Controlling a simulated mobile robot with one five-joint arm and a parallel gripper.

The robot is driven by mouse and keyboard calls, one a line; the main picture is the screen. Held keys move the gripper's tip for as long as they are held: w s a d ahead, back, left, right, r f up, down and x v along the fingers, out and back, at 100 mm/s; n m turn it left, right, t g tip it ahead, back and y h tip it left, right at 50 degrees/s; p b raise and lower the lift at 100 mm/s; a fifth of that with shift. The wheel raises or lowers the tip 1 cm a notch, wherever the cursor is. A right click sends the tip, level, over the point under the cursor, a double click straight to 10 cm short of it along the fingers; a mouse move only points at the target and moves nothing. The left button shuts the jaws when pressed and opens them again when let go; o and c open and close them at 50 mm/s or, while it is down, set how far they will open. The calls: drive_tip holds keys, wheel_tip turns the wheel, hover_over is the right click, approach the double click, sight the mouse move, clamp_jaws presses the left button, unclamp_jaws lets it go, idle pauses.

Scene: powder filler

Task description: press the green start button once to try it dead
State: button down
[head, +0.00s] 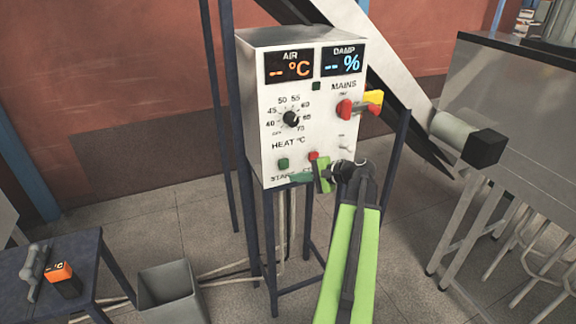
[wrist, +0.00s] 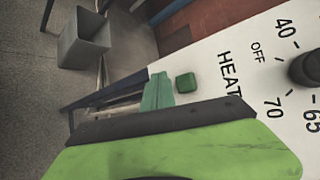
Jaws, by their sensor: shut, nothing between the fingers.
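The green start button (head: 283,163) is a small square on the lower left of the white control panel (head: 262,98), above the partly covered START label. It also shows in the wrist view (wrist: 186,82), on the panel's lower edge. My gripper (head: 294,179) is shut and empty, its green fingers pointing left just below and right of the button. In the wrist view the fingertips (wrist: 157,90) appear beside the button, with a narrow gap in the picture. I cannot tell how far the tips are from the panel face. The two displays show dashes.
A red stop button (head: 314,155) sits close above my gripper. A red and yellow mains switch (head: 358,105) and a black heat dial (head: 291,118) are higher on the panel. A grey bin (head: 172,290) and a blue table (head: 88,262) stand lower left.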

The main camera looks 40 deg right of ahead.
sight(282, 168)
drive_tip(key=shift+w+d, duration=0.25)
drive_tip(key=shift+w, duration=0.35)
drive_tip(key=shift+w+d, duration=0.2)
drive_tip(key=shift+w, duration=0.45)
drive_tip(key=shift+w+d, duration=0.25)
drive_tip(key=shift+w, duration=0.35)
idle(0.5)
drive_tip(key=shift+w+d, duration=0.2)
drive_tip(key=shift+w, duration=0.4)
drive_tip(key=shift+w+d, duration=0.2)
drive_tip(key=shift+w, duration=0.3)
idle(0.6)
drive_tip(key=shift+s+a, duration=0.2)
drive_tip(key=shift+s, duration=0.3)
drive_tip(key=shift+s+a, duration=0.2)
drive_tip(key=shift+s, duration=0.25)
drive_tip(key=s, duration=0.1)
drive_tip(key=s+a, duration=0.1)
drive_tip(key=s, duration=0.1)
drive_tip(key=s+a, duration=0.1)
drive_tip(key=shift+s, duration=0.3)
